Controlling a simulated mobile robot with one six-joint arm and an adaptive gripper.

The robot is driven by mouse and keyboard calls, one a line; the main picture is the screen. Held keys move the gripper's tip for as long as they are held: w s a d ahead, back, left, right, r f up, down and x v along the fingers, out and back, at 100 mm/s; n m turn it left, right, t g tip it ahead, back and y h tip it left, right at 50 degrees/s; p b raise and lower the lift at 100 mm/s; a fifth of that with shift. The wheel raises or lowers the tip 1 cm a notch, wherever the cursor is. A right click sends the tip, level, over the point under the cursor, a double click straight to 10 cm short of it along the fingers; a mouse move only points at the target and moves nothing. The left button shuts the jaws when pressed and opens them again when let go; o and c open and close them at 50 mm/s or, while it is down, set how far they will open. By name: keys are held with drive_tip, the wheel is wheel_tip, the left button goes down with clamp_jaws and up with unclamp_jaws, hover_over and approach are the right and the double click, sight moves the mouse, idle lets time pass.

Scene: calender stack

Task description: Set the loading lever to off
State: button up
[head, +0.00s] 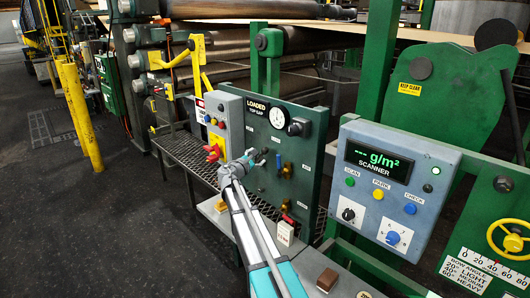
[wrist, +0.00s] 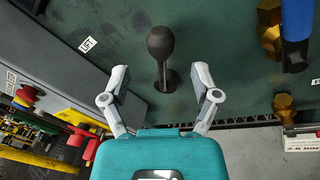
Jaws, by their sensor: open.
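The loading lever, a dark lever with a rounded black knob, stands out from the green panel (head: 285,190) under a "LOADED TOP NIP" sign (head: 257,107). In the wrist view the lever (wrist: 161,45) is at upper centre, its knob toward the top and its foot on the panel below. My gripper (wrist: 160,86) is open and empty, with one finger on each side of the lever's line; I see no contact. In the head view my gripper (head: 238,165) is in front of the panel's left part and partly hides the lever area.
A grey box (head: 222,120) with a red rotary switch (head: 213,152) is left of the panel. Brass valves, one with a blue handle (wrist: 296,22), are to the lever's right. A scanner box (head: 391,187) stands further right. The floor at left is open beyond yellow posts (head: 80,115).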

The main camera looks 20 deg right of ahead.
sight(263, 152)
drive_tip(key=shift+x, duration=3)
